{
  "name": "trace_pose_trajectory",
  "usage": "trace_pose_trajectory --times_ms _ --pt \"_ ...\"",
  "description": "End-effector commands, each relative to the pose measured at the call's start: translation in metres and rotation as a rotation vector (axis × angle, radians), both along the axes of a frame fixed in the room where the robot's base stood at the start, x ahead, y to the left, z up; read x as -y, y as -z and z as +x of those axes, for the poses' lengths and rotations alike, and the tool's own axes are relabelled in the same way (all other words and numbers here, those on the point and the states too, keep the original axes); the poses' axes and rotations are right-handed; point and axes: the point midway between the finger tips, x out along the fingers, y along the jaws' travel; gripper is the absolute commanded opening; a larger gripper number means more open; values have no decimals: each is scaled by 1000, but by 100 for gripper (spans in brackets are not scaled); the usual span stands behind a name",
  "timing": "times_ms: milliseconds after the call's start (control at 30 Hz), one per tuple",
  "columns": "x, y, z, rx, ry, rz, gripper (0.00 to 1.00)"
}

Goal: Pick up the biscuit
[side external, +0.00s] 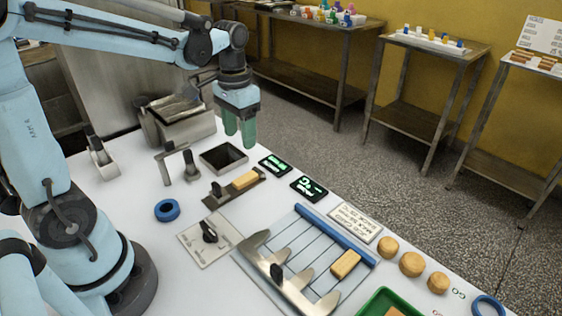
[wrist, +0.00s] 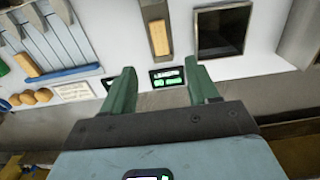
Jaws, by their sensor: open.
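One rectangular tan biscuit (side external: 245,180) lies on a small dark metal holder (side external: 222,194); it also shows at the top centre of the wrist view (wrist: 158,38). A second rectangular biscuit (side external: 345,264) lies on the slatted rack with a blue bar (side external: 337,236), and shows at left in the wrist view (wrist: 27,65). Several round biscuits (side external: 411,264) sit in a row on the table. My gripper (side external: 239,136) has green fingers, open and empty, above the table's far edge. In the wrist view its fingertips (wrist: 160,80) stand apart, with a small display between them.
A square dark opening (side external: 223,158) and a steel machine (side external: 178,122) lie near the gripper. Two small displays (side external: 309,188) sit along the far edge. A blue ring (side external: 167,210), a knob plate (side external: 208,238) and a green tray (side external: 382,300) take up other spots.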

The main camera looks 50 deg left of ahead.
Motion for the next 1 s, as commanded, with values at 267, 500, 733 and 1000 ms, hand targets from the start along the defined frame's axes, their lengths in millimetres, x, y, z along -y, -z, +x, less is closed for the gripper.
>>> trace_pose_trajectory --times_ms 267,500,733,1000 --pt "0 34 1 -2 0 0 60" --pt "0 62 1 -1 0 0 60" --pt "0 72 1 -1 0 0 60" --pt "1 105 3 0 -1 0 60"
